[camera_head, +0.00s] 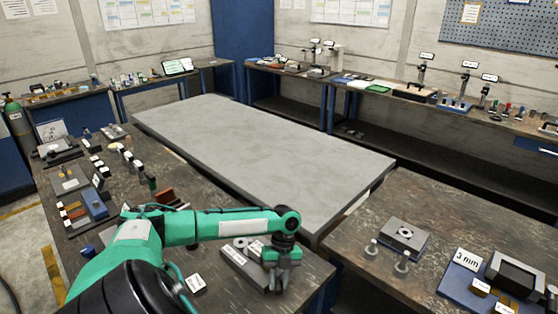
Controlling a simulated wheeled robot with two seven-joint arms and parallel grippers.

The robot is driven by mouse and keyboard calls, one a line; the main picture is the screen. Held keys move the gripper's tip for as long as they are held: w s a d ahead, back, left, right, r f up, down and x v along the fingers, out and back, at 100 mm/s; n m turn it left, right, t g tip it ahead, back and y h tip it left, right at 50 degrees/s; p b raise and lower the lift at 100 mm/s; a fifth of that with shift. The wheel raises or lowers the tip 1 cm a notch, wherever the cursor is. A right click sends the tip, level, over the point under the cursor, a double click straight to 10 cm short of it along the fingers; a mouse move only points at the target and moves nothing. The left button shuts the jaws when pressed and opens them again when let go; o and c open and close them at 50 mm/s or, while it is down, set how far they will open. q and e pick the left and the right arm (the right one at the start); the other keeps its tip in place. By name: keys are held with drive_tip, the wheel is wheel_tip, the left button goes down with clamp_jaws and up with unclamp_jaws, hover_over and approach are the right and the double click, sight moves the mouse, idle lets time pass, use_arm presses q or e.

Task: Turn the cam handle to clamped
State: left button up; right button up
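My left arm comes in from the lower left. Its gripper (279,284) points down at the right end of the near-left workbench (215,285), just right of a dark grey block (243,268) with white labels. The gripper hides part of what lies beneath it. The fingers are too small and dark to tell their gap or whether they touch anything. I cannot pick out a cam handle or its position; it may be hidden by the gripper or too small to tell. My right gripper is not in view.
A bare grey table (260,145) fills the middle. The right bench holds a square metal block (404,236), two short posts (402,263) and a blue "3 mm" board (462,285). Several small parts line the left bench beyond my arm, including a blue block (95,204).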

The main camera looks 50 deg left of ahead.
use_arm(q)
drive_tip(key=o, duration=0.4)
drive_tip(key=shift+o, duration=0.2)
drive_tip(key=b+v, duration=0.3)
drive_tip(key=v, duration=1.1)
drive_tip(key=shift+f, duration=0.1)
